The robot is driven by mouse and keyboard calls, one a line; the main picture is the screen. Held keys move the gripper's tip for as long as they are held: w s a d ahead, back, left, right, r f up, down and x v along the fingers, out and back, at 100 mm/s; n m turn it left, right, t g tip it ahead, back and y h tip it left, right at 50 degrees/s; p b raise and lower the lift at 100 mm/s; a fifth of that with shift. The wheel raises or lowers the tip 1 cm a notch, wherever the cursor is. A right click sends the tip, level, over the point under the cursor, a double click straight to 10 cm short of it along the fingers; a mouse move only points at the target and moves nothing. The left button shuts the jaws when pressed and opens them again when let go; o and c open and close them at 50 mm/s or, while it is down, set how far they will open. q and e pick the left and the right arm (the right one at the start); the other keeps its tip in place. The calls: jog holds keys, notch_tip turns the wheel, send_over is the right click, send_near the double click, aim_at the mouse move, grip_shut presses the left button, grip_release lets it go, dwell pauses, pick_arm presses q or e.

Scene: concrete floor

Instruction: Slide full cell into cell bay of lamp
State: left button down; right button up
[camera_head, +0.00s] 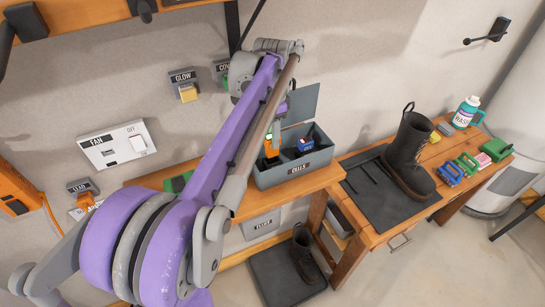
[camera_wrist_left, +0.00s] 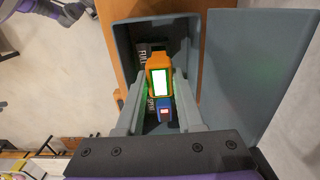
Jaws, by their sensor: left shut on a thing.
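My left gripper (camera_wrist_left: 158,100) is shut on an orange cell (camera_wrist_left: 159,78) with a bright green-lit display. In the head view the orange cell (camera_head: 271,148) is at the left part of an open grey bin (camera_head: 295,172) with a label on its front. In the wrist view the cell is over or inside the bin (camera_wrist_left: 209,28); its exact height is unclear. A blue cell (camera_wrist_left: 165,114) with a small red display is beside it, and also shows in the head view (camera_head: 305,145). I cannot make out a lamp. My right gripper is not in view.
The bin stands on a wooden shelf (camera_head: 322,181) with its lid (camera_head: 301,104) raised. To the right, a bench holds a boot (camera_head: 409,150) on a dark mat (camera_head: 372,201), several coloured blocks and a bottle (camera_head: 467,112). A wall panel marked FAN (camera_head: 117,144) is at left.

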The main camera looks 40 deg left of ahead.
aim_at(272, 150)
pick_arm(q)
jog(key=shift+s+f, duration=0.1)
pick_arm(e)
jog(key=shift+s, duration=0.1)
pick_arm(q)
jog(key=shift+f+b, duration=1.35)
jog(key=shift+f, duration=1.55)
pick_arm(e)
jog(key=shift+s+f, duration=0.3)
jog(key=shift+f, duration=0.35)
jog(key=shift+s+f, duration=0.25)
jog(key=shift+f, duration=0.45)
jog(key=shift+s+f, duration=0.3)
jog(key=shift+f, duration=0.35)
pick_arm(q)
jog(key=shift+c, duration=2.2)
grip_release()
jog(key=shift+r+p, duration=1.45)
jog(key=shift+r, duration=1.45)
jog(key=shift+r+p, duration=0.75)
jog(key=shift+r, duration=0.9)
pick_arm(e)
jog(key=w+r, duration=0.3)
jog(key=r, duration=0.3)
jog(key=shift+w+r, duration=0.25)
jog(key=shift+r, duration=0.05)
pick_arm(q)
jog(key=shift+f, duration=0.1)
